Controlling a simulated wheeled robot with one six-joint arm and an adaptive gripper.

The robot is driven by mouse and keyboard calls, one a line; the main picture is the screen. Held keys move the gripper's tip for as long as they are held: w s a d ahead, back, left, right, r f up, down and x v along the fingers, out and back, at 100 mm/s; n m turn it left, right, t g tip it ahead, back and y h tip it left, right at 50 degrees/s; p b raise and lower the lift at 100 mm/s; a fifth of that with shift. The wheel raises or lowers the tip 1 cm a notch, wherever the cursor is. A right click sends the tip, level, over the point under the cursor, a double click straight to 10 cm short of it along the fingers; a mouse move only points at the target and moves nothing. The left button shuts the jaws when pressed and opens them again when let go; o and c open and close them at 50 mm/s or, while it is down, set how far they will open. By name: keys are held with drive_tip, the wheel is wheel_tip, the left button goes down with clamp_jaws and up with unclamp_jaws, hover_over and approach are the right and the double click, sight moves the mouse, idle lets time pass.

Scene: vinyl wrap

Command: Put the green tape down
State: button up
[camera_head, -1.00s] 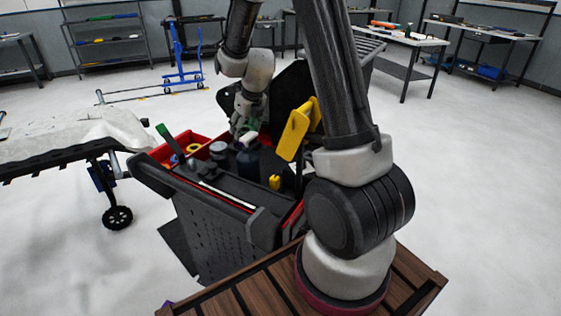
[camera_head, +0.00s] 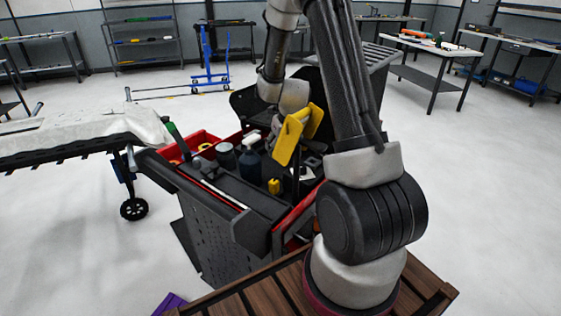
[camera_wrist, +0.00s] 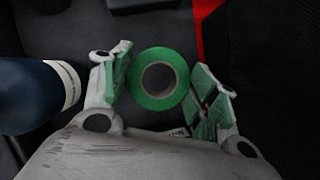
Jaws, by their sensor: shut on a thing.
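The green tape (camera_wrist: 144,88) is a ring-shaped roll with a dark core, seen face-on in the wrist view. My gripper (camera_wrist: 162,76) is shut on it, with one pale finger on each side of the roll. Dark grey cart surface shows beyond the roll; whether the roll touches it I cannot tell. In the head view the arm reaches down behind a yellow object, and the tape cannot be made out there.
The tool cart (camera_head: 215,235) holds a dark bottle (camera_head: 249,163), a grey jar (camera_head: 225,155), a yellow object (camera_head: 288,138) and a red tray (camera_head: 205,137). The dark bottle (camera_wrist: 35,95) stands close left of my gripper. A covered bed-like table (camera_head: 75,135) is at left.

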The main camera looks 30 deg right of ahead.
sight(278, 164)
drive_tip(key=shift+f, duration=2.6)
drive_tip(key=o, duration=1)
drive_tip(key=shift+f, duration=0.1)
drive_tip(key=v, duration=1.2)
